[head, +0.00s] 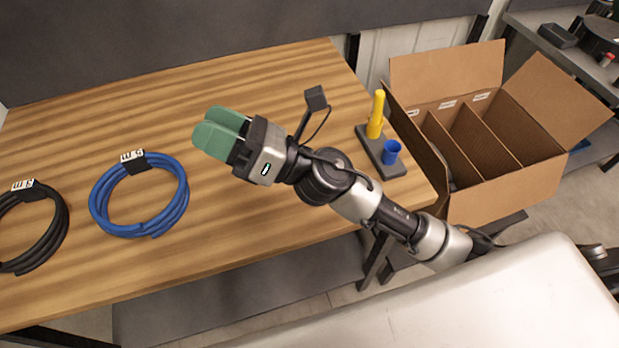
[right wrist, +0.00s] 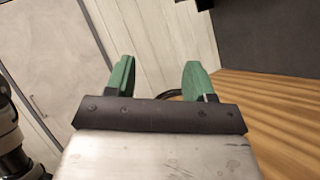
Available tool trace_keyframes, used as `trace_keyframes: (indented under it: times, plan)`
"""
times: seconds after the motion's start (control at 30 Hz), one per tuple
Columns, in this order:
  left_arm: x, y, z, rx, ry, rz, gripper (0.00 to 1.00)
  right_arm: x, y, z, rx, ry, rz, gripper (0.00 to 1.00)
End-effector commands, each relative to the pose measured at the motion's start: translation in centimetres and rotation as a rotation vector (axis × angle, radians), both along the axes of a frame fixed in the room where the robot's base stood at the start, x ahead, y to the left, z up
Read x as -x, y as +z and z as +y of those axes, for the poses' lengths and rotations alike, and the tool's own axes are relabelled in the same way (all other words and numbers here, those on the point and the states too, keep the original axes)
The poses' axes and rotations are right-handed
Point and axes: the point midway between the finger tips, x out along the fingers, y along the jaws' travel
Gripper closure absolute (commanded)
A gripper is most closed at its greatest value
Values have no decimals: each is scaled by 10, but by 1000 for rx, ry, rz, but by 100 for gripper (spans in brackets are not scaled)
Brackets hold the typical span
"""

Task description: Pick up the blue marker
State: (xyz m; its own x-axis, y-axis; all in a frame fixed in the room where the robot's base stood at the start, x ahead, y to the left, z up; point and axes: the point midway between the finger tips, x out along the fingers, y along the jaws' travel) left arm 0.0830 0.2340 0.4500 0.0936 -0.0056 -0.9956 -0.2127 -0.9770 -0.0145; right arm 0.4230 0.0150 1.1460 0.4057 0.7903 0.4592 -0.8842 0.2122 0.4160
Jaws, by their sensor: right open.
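A dark holder (head: 366,138) stands near the right end of the wooden table. A yellow marker (head: 377,115) stands upright at its far end. A short blue cup-like piece (head: 391,152) stands at its near end; I cannot tell whether it is the blue marker, part of it or an empty socket. My right gripper (head: 221,132) is over the middle of the table, left of the holder and well apart from it, pointing left. Its green fingers also show in the right wrist view (right wrist: 157,80), spread with nothing between them. My left gripper is out of view.
A blue cable coil (head: 180,197) and a black cable coil (head: 62,228) lie on the table (head: 250,85) at left. An open cardboard box (head: 480,200) with dividers stands right of the table. The table's back middle is clear.

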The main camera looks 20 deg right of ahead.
Motion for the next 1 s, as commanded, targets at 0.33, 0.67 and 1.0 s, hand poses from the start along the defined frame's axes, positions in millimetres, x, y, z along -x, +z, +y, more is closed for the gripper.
trace_keyframes:
  times: [0.33, 0.67, 1.0]
  plan:
    - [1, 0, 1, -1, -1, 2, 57, 33, -104, 21, 961, 525, -1210, 46]
    - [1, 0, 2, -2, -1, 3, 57, -40, -158, -118, 1637, 1243, -1703, 46]
    - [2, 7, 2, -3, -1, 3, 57, -52, -180, -151, 1731, 1421, -1710, 46]
